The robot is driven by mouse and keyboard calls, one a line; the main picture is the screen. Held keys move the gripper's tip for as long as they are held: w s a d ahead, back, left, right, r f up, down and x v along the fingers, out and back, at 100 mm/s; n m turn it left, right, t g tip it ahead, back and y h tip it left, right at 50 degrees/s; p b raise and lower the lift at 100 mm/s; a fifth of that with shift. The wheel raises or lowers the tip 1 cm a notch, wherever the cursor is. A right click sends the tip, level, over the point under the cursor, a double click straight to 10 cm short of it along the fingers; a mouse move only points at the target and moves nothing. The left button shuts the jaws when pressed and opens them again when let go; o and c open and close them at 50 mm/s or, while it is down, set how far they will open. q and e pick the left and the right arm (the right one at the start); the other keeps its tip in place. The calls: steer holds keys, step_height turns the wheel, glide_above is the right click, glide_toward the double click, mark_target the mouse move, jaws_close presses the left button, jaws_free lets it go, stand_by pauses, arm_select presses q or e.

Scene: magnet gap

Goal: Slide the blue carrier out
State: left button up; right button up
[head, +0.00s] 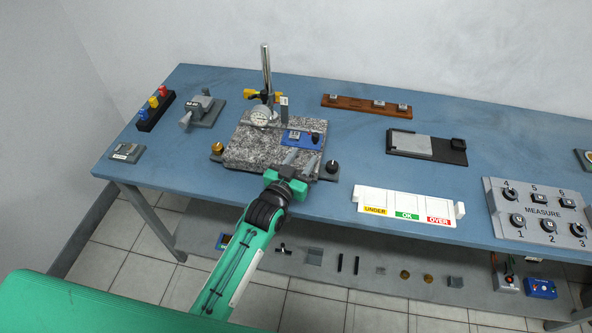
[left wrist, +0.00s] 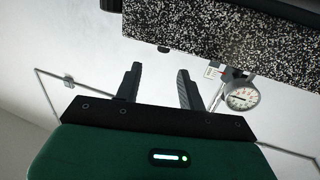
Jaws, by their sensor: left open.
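The blue carrier (head: 292,139) lies on the right part of the speckled granite plate (head: 247,152), with a small grey block and a dark knob on it. My left gripper (head: 300,158) is open and empty near the front right edge of the plate, in front of the carrier and apart from it as far as I can tell. In the left wrist view the open jaws (left wrist: 160,75) have nothing between them. The granite (left wrist: 220,32) and the dial gauge (left wrist: 241,97) show beyond them; I cannot make out the carrier there. My right gripper is not in view.
A gauge post (head: 266,68) rises behind the plate. A white sorting tray (head: 407,204) marked UNDER, OK and OVER stands to the right, with a dark fixture (head: 452,152) behind it. A wooden rack (head: 350,102) lies at the back. Bare blue tabletop (head: 358,150) separates them.

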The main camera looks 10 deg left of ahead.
arm_select(q)
steer(key=shift+v, duration=1.65)
steer(key=s+f+g, duration=0.1)
steer(key=s+a+f+g, duration=0.1)
steer(key=s, duration=0.1)
steer(key=s+a+f+y, duration=0.1)
steer(key=shift+s+a+f+g, duration=0.25)
steer(key=shift+s+f+g, duration=0.05)
steer(key=shift+g, duration=0.1)
steer(key=s+a+f+g+y, duration=0.15)
steer(key=s+a+g, duration=0.25)
steer(key=s, duration=0.5)
steer(key=s+a+f+n+g+y, duration=0.1)
steer(key=s+a+f+g, duration=0.15)
steer(key=s, duration=0.65)
steer(key=s+a+f+g+y, duration=0.15)
steer(key=s+a+g, duration=0.3)
steer(key=s, duration=0.45)
step_height(320, 180, down, 28)
steer(key=g, duration=0.1)
steer(key=s+a+f+g, duration=0.1)
steer(key=s+a+f, duration=0.2)
steer(key=s+f, duration=1.6)
step_height(320, 180, down, 2)
steer(key=shift+s+f, duration=0.15)
steer(key=shift+s, duration=0.05)
